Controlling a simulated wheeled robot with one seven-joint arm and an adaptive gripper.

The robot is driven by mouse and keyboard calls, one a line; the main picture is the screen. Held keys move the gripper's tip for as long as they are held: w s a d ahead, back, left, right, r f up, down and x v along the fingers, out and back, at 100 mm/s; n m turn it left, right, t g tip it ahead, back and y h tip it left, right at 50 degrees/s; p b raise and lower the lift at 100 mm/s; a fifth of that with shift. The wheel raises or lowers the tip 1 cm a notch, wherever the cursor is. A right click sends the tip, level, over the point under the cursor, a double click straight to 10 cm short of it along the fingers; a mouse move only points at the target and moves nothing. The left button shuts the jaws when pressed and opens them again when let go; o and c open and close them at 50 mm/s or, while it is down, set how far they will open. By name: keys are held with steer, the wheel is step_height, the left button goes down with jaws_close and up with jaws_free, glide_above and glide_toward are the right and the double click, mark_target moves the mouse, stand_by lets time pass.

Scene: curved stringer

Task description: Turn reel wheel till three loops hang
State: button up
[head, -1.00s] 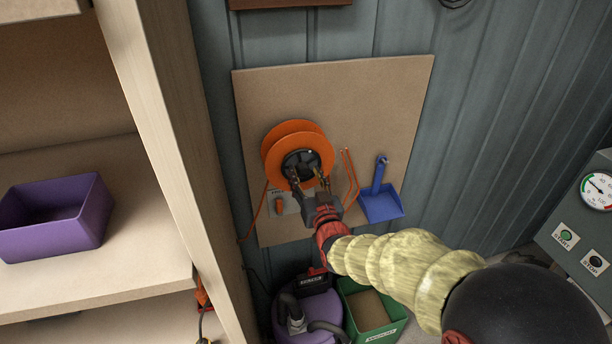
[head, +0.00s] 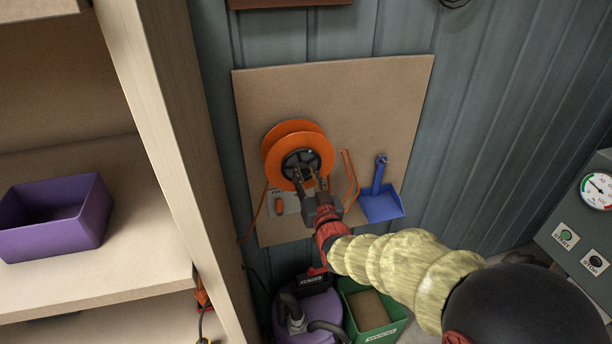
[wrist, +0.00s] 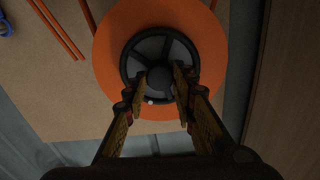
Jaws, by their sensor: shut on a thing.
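The orange reel (head: 277,151) hangs on a brown board, with a dark spoked wheel (head: 293,160) at its centre. The wheel also shows in the wrist view (wrist: 158,42), with a small white mark low on its rim. My gripper (head: 311,176) reaches up to the wheel from below. In the wrist view its fingers (wrist: 158,74) are on both sides of the wheel's hub, shut on the wheel. Orange cord (head: 350,180) hangs in narrow strands right of the reel, and one cord trails down at its left. My fingers hide part of the wheel.
A blue dustpan (head: 381,203) hangs right of the cord. A shelf upright (head: 165,130) stands left of the board (head: 375,100). A purple vacuum (head: 308,318) and a green bin (head: 385,333) stand below. A gauge panel (head: 585,225) is at far right.

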steer(key=shift+n+b, duration=0.3)
steer(key=shift+b, duration=0.25)
steer(key=n+b, duration=0.2)
steer(key=shift+f+b, duration=0.2)
steer(key=shift+b, duration=0.1)
steer(key=n+b, duration=0.3)
steer(key=b, duration=0.1)
steer(key=shift+a+n, duration=0.1)
steer(key=shift+n, duration=0.2)
steer(key=n+b, duration=1)
steer(key=n, duration=0.2)
steer(key=shift+n, duration=0.3)
steer(key=n+b, duration=0.2)
steer(key=n, duration=0.3)
steer(key=shift+n, duration=0.4)
steer(key=o, duration=1.1)
